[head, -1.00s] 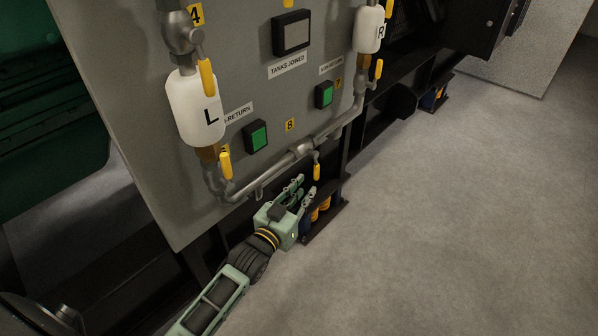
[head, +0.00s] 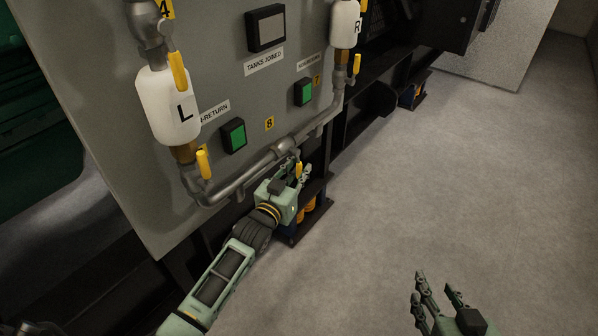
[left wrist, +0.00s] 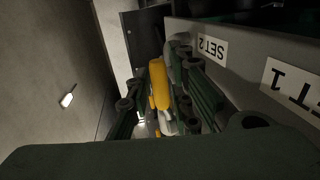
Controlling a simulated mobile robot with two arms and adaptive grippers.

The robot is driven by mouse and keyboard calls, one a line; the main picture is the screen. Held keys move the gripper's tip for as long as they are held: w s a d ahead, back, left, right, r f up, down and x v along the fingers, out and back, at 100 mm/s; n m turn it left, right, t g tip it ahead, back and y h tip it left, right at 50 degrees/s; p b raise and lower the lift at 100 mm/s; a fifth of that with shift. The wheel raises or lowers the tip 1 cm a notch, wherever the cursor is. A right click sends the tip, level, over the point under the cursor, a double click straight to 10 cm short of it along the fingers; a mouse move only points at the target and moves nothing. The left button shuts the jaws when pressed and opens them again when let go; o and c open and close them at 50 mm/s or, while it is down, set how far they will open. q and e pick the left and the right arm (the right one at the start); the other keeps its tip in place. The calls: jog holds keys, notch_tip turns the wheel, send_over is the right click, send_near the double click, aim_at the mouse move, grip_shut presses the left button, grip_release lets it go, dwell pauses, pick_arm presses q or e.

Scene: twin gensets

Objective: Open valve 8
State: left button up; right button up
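The yellow handle of valve 8 (head: 299,170) hangs down from the pipe (head: 283,148) below the yellow "8" label (head: 269,124). My left gripper (head: 297,168) is at this handle, with its fingers on either side of it. In the left wrist view the yellow handle (left wrist: 160,85) stands between the open fingers, closer to the right-hand fingers, with a gap on the left. Whether any finger touches it I cannot tell. My right gripper (head: 417,293) is at the lower right, open and empty, over the floor.
White tank L (head: 168,106) with yellow handles (head: 203,163) is on the left of the grey panel, tank R (head: 344,25) on the right. Green buttons (head: 233,135) sit between them. A dark frame with orange parts (head: 309,205) is below the pipe. The floor at right is clear.

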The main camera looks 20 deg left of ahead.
pick_arm(q)
jog(key=shift+c, duration=0.6)
grip_shut()
